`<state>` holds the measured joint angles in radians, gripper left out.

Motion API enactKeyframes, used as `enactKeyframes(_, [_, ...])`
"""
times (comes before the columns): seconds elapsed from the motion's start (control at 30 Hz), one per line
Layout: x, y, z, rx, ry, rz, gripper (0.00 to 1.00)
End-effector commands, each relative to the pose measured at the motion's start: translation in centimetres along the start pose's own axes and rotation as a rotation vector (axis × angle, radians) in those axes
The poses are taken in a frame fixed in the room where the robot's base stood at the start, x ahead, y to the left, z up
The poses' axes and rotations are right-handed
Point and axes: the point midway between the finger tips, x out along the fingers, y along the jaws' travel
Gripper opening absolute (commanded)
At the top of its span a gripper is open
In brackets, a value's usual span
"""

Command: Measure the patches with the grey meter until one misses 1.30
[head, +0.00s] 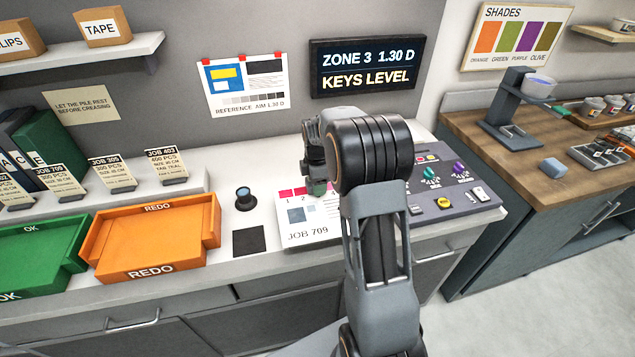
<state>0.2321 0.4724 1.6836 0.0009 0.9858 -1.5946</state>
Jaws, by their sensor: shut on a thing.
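My gripper (315,172) is over the JOB 709 sheet (308,237), shut on a small grey-green body, the grey meter (317,187), mostly hidden by the jaws. The meter's lower end is at the sheet's top patch row; I cannot tell whether it touches. Red patches (286,194) numbered 1 and 2 show left of it; patches further right are hidden behind my arm. The wall display (367,68) reads "ZONE 3 1.30 D" and "KEYS LEVEL".
A console (455,185) with coloured knobs and keys lies to the right. A loupe-like cylinder (244,198) and a black square (249,240) lie left of the sheet. Further left are the orange REDO tray (152,271) and green OK tray (35,275). A reference sheet (245,85) hangs behind.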

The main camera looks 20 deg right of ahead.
Motion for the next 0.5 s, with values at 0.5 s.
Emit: enactKeyframes(0.5, [-2.2,0.0,0.0,0.0,0.0,0.002,0.29])
